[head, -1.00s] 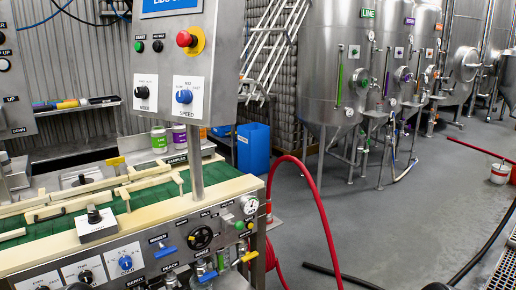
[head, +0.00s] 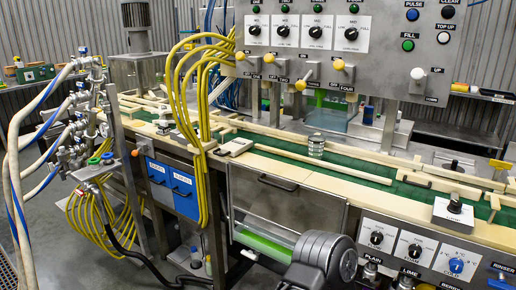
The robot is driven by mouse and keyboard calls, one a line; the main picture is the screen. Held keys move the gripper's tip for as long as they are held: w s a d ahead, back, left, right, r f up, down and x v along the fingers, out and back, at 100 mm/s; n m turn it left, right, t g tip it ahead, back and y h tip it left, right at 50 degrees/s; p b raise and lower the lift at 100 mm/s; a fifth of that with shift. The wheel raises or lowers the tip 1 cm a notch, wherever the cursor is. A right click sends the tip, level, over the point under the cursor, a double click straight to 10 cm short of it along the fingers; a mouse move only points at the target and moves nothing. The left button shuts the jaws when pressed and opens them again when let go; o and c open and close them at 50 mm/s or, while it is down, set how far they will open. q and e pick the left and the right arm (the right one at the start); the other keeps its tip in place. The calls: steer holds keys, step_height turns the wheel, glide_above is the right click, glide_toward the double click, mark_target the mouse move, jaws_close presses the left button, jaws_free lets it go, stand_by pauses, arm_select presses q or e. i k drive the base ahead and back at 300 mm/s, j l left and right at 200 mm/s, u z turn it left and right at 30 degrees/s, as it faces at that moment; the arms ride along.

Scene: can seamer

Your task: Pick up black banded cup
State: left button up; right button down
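A small silvery cylinder (head: 316,146) with what looks like a darker band stands upright on the green conveyor, near the middle of the head view. It is too small to tell whether it is the black banded cup, and no other clear match shows. Neither of my grippers is in view. A dark grey rounded part of my own arm shows low in the picture and hides some of the machine front behind it.
The green conveyor belt (head: 360,172) runs between cream guide rails. A control panel (head: 345,40) with knobs overhangs the back. Yellow hoses (head: 203,130) and a valve manifold (head: 85,130) stand at the left. A knob box (head: 453,213) sits on the front rail at the right.

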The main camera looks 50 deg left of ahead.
mark_target(316, 143)
steer(key=u, duration=1.45)
steer(key=i+j, duration=0.15)
steer(key=j, duration=0.15)
steer(key=i+j, duration=0.35)
steer(key=j, duration=0.3)
steer(key=z, duration=1.3)
